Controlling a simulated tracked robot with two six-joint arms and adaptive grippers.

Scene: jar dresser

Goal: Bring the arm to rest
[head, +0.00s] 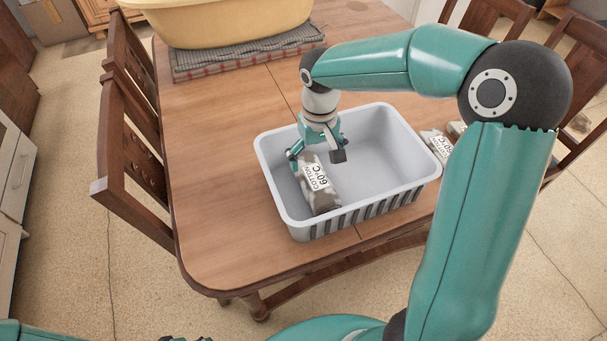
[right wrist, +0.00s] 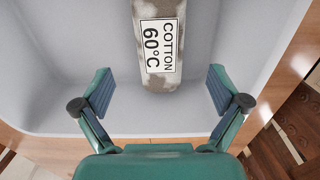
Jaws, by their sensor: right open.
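My right gripper (head: 317,157) is open inside the white basket, over the far end of a grey-and-white bundle labelled "COTTON 60°C" (head: 319,190). The bundle lies in the left part of the basket (head: 391,197). In the right wrist view my open fingers (right wrist: 162,90) stand wide apart with nothing between them, and the labelled bundle (right wrist: 158,45) lies ahead, apart from both fingers. My left gripper cannot be made out; only a bit of teal arm shows at the lower left edge of the head view.
More labelled bundles (head: 436,142) lie on the table right of the basket, partly hidden by my right arm. A yellow tub (head: 220,22) stands on folded cloths (head: 245,59) at the back. The wooden table (head: 215,190) is clear left of the basket. Chairs (head: 134,165) stand around it.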

